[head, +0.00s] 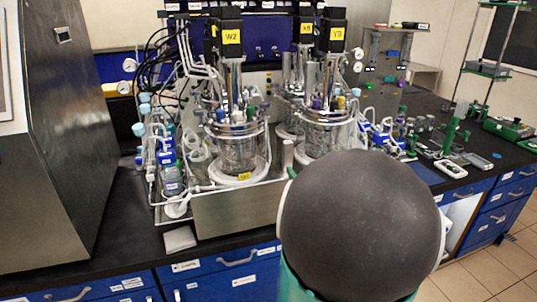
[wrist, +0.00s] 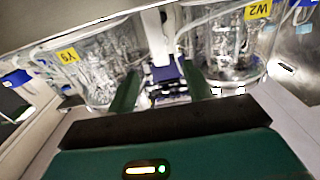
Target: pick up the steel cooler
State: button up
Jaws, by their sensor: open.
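In the head view, a narrow upright steel piece (head: 287,154) stands between the two glass vessels, at the front edge of their steel base; I cannot tell for sure whether it is the steel cooler. In the wrist view, a pale upright part (wrist: 155,38) shows between the vessels, beyond my gripper (wrist: 161,86). The green fingers of my gripper are apart, with a dark blue part seen between them. I see no contact with it. In the head view my arm's dark round joint hides my gripper.
The left glass vessel (head: 236,152) and right glass vessel (head: 317,137) stand close on either side, with tubing and bottles at the left. A large steel cabinet (head: 62,140) stands at far left. The black bench (head: 125,225) has bare room at front left; small green items lie at right.

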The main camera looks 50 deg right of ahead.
jog(key=x, duration=0.8)
jog(key=shift+w+d, duration=0.1)
jog(key=shift+d, duration=0.3)
jog(key=x, duration=0.5)
jog(key=shift+w+f, duration=0.15)
jog(key=shift+f, duration=0.15)
jog(key=shift+c, duration=0.2)
grip_shut()
